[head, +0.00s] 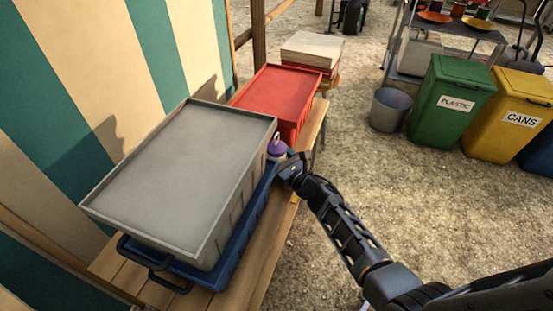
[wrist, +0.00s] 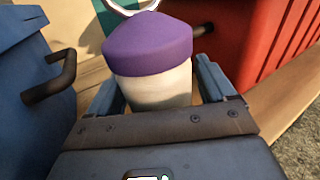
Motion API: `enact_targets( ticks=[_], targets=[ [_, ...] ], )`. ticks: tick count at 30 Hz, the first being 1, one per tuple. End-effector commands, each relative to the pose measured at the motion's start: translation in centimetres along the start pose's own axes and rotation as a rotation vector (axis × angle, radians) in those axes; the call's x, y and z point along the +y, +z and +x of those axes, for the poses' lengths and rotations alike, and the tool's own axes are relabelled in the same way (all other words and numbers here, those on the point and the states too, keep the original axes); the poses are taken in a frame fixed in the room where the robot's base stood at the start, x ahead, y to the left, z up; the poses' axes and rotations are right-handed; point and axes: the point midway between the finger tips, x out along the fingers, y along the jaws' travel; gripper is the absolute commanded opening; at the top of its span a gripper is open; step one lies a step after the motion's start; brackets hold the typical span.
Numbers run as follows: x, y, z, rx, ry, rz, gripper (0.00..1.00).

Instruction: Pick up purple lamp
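The purple lamp (wrist: 150,45) has a purple cap, a pale body and a pale ring handle on top. It stands upright between the fingers of my gripper (wrist: 165,88) in the wrist view. A narrow gap shows between the body and the fingers, so the gripper looks open around it. In the head view the lamp (head: 277,149) shows between the grey-topped crate and the red crate, with my gripper (head: 284,166) right at it. The lamp's base is hidden.
A grey crate (head: 180,170) sits in a blue crate (head: 225,275) on a wooden bench (head: 262,270), left of the lamp. A red crate (head: 290,122) is just behind it. A striped wall (head: 165,45) closes the left side. Open ground lies to the right, with bins (head: 450,110) farther back.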

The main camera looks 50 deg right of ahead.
Motion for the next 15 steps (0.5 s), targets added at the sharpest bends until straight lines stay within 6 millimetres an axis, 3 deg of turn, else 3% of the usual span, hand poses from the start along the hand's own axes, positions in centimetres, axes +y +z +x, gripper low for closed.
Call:
enact_targets(
  ticks=[2, 15],
  targets=[
    [0.0, 0.0, -0.01, 0.0, 0.0, 0.0, 0.75],
    [0.0, 0.0, -0.03, 0.0, 0.0, 0.0, 0.33]
  ],
)
